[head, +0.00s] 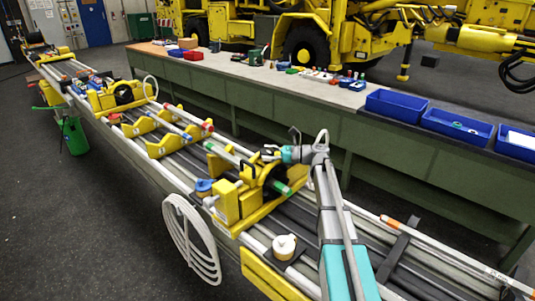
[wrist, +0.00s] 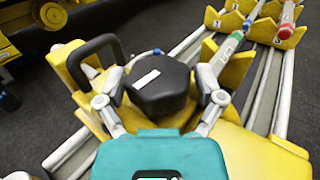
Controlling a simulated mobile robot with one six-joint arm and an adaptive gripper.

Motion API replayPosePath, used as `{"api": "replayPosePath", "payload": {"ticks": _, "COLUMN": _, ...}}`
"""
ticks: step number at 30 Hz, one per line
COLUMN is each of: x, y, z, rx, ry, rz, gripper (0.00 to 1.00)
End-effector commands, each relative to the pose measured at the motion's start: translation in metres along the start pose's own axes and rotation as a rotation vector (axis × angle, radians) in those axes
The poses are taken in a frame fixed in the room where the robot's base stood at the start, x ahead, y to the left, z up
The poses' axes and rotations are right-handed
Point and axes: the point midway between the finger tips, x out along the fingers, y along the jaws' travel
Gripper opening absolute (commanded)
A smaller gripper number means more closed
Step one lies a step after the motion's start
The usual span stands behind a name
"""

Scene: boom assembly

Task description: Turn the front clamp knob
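The front clamp knob (wrist: 163,97) is black, with rounded corners and a white stripe on top. It shows in the wrist view between the two fingers of my gripper (wrist: 160,88). The fingers stand apart, one on each side of the knob, with a small gap visible at the right; contact at the left is unclear. The yellow clamp (wrist: 84,69) with a black handle (wrist: 98,52) is at the left of the knob. In the head view my gripper (head: 272,153) is at the yellow clamp block (head: 232,203), and the knob is hard to make out there.
Long grey rails (head: 385,270) carry several yellow brackets (head: 165,143). A pipe with a green band (wrist: 228,50) runs beside the knob. A coiled white hose (head: 190,240) hangs at the front.

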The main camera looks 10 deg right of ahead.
Motion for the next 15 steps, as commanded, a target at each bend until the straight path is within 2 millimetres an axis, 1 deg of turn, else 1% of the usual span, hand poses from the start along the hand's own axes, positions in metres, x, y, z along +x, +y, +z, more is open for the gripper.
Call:
{"api": "replayPosePath", "payload": {"ticks": 1, "x": 0.0000, "y": 0.0000, "z": 0.0000, "rx": 0.000, "ry": 0.000, "rz": 0.000, "gripper": 0.65}}
{"api": "replayPosePath", "payload": {"ticks": 5, "x": 0.0001, "y": -0.0002, "z": 0.0001, "rx": 0.000, "ry": 0.000, "rz": 0.000, "gripper": 0.41}}
{"api": "replayPosePath", "payload": {"ticks": 6, "x": 0.0001, "y": -0.0002, "z": 0.0001, "rx": 0.000, "ry": 0.000, "rz": 0.000, "gripper": 0.33}}
{"api": "replayPosePath", "payload": {"ticks": 7, "x": -0.0049, "y": -0.0025, "z": 0.0001, "rx": 0.000, "ry": 0.000, "rz": -0.003, "gripper": 0.30}}
{"api": "replayPosePath", "payload": {"ticks": 15, "x": -0.0006, "y": -0.0003, "z": 0.0002, "rx": 0.000, "ry": -0.001, "rz": -0.022, "gripper": 0.29}}
